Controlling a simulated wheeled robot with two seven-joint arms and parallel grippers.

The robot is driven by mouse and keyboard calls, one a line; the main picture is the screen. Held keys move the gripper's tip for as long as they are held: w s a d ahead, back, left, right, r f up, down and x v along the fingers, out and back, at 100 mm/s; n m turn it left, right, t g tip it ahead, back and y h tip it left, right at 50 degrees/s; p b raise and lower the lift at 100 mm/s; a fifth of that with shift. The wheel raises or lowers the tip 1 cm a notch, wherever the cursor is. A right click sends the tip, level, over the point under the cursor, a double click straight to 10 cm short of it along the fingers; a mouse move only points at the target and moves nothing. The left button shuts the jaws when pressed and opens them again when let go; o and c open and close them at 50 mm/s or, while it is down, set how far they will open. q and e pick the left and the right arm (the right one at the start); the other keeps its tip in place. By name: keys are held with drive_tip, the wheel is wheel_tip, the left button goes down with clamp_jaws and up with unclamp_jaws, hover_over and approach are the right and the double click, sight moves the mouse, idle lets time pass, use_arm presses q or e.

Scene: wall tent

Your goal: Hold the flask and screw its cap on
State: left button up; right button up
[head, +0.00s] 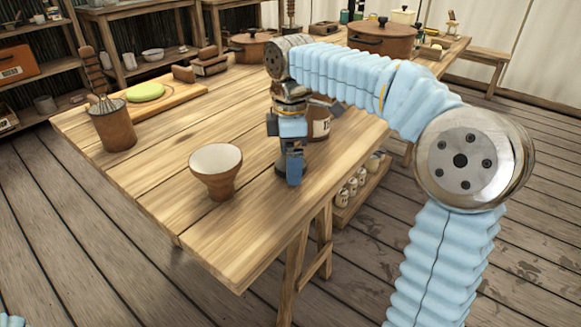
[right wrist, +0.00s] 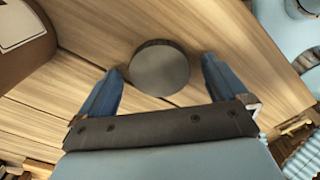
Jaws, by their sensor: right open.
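A round dark grey piece (right wrist: 160,68), which looks like the cap, sits on the table in the right wrist view. In the head view a dark part (head: 280,168) shows beside my right gripper (head: 291,172), mostly hidden by it. My right gripper points down, low over the table. Its blue fingers (right wrist: 162,63) are open, one on each side of the grey piece, with visible gaps. I cannot pick out the flask for certain. My left gripper is not in view.
A brown labelled crock (head: 320,128) stands close behind my right gripper. A cream-lined cup (head: 216,178) stands to its left. A brown utensil pot (head: 113,130) and a cutting board (head: 165,101) are at the far left. The table (head: 165,190) is bare at the front left.

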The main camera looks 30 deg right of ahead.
drive_tip(key=c, duration=1.1)
drive_tip(key=shift+r, duration=0.5)
wheel_tip(320, 180, up, 3)
drive_tip(key=shift+s+f+p, duration=0.1)
drive_tip(key=shift+s+p, duration=0.05)
drive_tip(key=shift+p, duration=0.15)
drive_tip(key=s+a+r, duration=0.3)
drive_tip(key=s+r, duration=0.6)
drive_tip(key=s, duration=0.4)
drive_tip(key=shift+s+r, duration=0.15)
drive_tip(key=shift+s, duration=0.05)
